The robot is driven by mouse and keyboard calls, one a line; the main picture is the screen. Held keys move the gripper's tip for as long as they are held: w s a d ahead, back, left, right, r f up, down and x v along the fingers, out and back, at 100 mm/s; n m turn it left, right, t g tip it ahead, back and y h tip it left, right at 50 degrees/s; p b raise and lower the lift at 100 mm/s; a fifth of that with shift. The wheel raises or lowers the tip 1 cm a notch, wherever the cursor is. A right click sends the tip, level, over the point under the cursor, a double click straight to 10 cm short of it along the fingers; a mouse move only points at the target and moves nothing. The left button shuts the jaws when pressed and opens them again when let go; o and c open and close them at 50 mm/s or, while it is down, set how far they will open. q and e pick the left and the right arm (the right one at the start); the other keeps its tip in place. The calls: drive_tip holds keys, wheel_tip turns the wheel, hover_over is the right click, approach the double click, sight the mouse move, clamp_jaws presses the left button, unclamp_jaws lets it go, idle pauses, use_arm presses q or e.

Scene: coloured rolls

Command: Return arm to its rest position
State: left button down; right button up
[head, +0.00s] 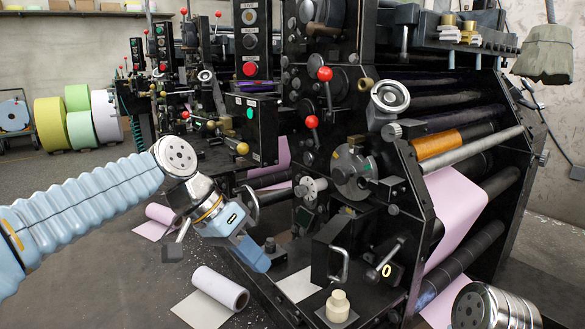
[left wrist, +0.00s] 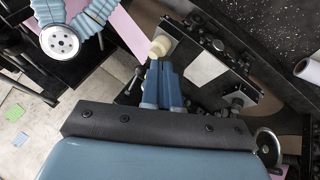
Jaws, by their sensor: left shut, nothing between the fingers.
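My left gripper (head: 260,264) is at the end of the blue ribbed arm that comes in from the left. It hangs low, pointing down and to the right, beside the black printing machine (head: 395,235). In the left wrist view its blue fingers (left wrist: 163,82) are together with nothing between them. A cream knob-shaped piece (head: 338,306) stands on the machine's low front ledge, apart from the gripper in the head view. In the left wrist view this cream piece (left wrist: 160,46) shows just beyond the fingertips. A silver part of my right arm shows at the lower right; its gripper is out of view.
A white paper roll (head: 220,288) lies on the floor left of the machine, and a pink roll (head: 160,216) farther back. Yellow, green and white rolls (head: 107,117) stand at the far left. Red-knobbed levers (head: 312,122) and a handwheel (head: 390,97) stick out from the machine.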

use_arm(q)
drive_tip(key=w+a+f+n+y, duration=0.1)
drive_tip(key=w+f+n, duration=0.15)
drive_tip(key=f, duration=1.25)
drive_tip(key=w+f+n, duration=0.2)
drive_tip(key=f+n, duration=0.1)
drive_tip(key=f, duration=1.2)
drive_tip(key=s+a+f+n+y, duration=0.1)
drive_tip(key=s+a+f+n, duration=0.1)
drive_tip(key=s+f, duration=0.7)
drive_tip(key=s+a+f+n+y, duration=0.1)
drive_tip(key=s+a+f+n, duration=0.1)
drive_tip(key=s+f, duration=0.8)
wheel_tip(320, 180, down, 4)
drive_tip(key=shift+a+f+t, duration=0.15)
drive_tip(key=shift+t, duration=0.15)
drive_tip(key=shift+w, duration=0.15)
